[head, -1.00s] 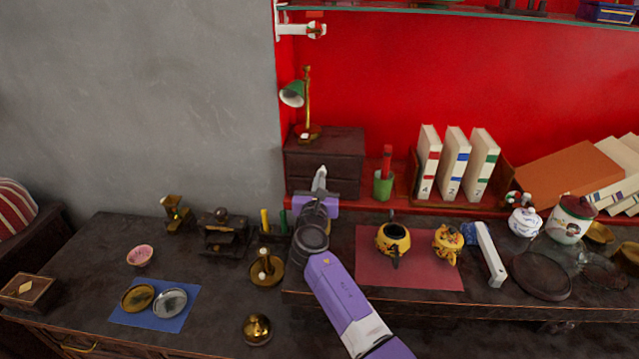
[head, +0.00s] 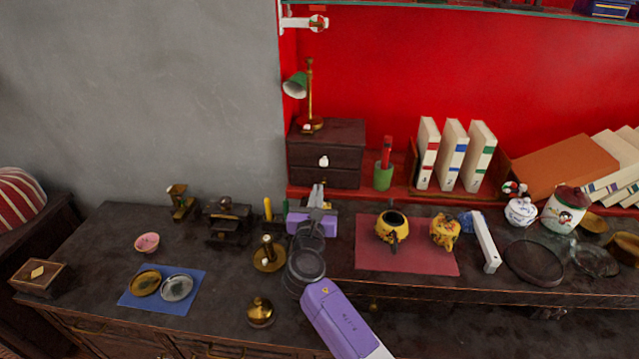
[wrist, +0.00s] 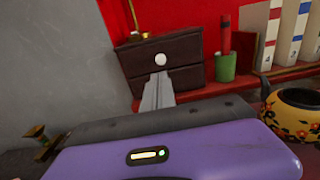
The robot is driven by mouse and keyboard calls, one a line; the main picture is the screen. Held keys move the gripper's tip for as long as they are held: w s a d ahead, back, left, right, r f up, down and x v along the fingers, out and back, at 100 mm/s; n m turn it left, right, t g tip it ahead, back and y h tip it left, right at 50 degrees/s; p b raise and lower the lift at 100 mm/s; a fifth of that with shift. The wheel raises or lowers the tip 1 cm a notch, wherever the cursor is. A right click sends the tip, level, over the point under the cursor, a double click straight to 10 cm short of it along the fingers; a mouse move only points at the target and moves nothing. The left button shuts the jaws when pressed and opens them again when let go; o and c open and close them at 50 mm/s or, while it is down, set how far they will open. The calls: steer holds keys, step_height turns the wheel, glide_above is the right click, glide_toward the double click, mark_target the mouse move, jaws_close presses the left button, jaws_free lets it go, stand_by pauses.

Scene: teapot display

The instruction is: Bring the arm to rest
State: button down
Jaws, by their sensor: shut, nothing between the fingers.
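My gripper (head: 317,190) is purple with grey fingers, shut and empty, above the dark counter in front of the small drawer chest (head: 325,155). In the wrist view my gripper's fingers (wrist: 158,88) lie together and point toward the white knob of the chest (wrist: 185,55). A yellow floral teapot (head: 392,229) without a lid on it stands on the red mat (head: 408,265), right of my arm. A second yellow pot (head: 445,231) stands beside it. The open teapot also shows at the right edge of the wrist view (wrist: 296,108).
A green lamp (head: 297,86) stands on the chest. A green cup (head: 383,177) and upright books (head: 453,155) are to its right. A brass lid-like piece (head: 260,312), candle holder (head: 268,257) and blue mat (head: 186,303) lie left of my arm. A white bar (head: 487,243) lies right of the mat.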

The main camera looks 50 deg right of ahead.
steer(key=shift+v, duration=1.7)
